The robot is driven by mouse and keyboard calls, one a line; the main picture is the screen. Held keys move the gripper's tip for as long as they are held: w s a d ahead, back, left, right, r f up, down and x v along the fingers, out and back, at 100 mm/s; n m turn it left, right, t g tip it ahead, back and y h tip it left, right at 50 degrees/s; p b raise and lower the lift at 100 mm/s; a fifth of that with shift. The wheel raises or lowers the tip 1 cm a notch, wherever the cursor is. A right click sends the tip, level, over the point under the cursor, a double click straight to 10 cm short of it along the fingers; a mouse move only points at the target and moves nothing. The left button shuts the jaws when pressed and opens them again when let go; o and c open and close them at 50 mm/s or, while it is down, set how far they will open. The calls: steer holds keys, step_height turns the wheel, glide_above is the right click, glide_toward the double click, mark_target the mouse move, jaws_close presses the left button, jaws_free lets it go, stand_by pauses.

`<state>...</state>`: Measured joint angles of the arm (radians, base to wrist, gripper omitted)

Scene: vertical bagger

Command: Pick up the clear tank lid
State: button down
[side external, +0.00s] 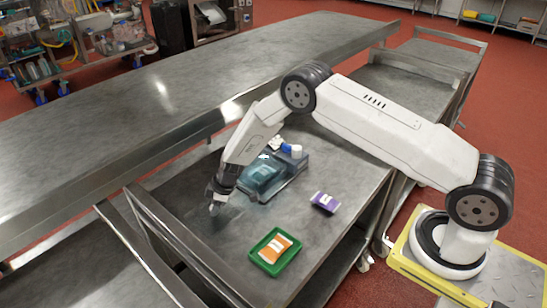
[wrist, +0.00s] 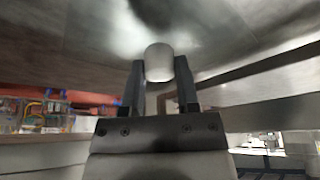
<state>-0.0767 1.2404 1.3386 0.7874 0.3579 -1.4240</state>
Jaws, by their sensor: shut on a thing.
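My gripper (side external: 216,196) points down low over the left part of the steel table. In the wrist view my gripper (wrist: 160,72) has its two dark fingers on either side of a pale rounded knob (wrist: 158,58), shut on it. The knob appears to belong to the clear tank lid; the clear plate itself is hard to make out against the grey steel. In the side view a small pale piece shows under the fingertips, with a faint dark patch around it. I cannot tell whether the lid touches the table.
A clear bluish tank (side external: 262,178) stands right of my gripper, with small white and blue items behind it. A green tray (side external: 257,262) with an orange packet (side external: 276,248) sits at the front. A purple packet (side external: 325,202) lies to the right. A long steel counter (side external: 150,110) runs behind.

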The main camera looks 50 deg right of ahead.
steer(key=shift+r, duration=0.15)
steer(key=shift+r, duration=0.75)
steer(key=s+d+r, duration=0.1)
steer(key=s+r, duration=1)
steer(key=s, duration=0.3)
steer(key=shift+d+r, duration=0.15)
steer(key=shift+d, duration=0.25)
steer(key=shift+w, duration=0.2)
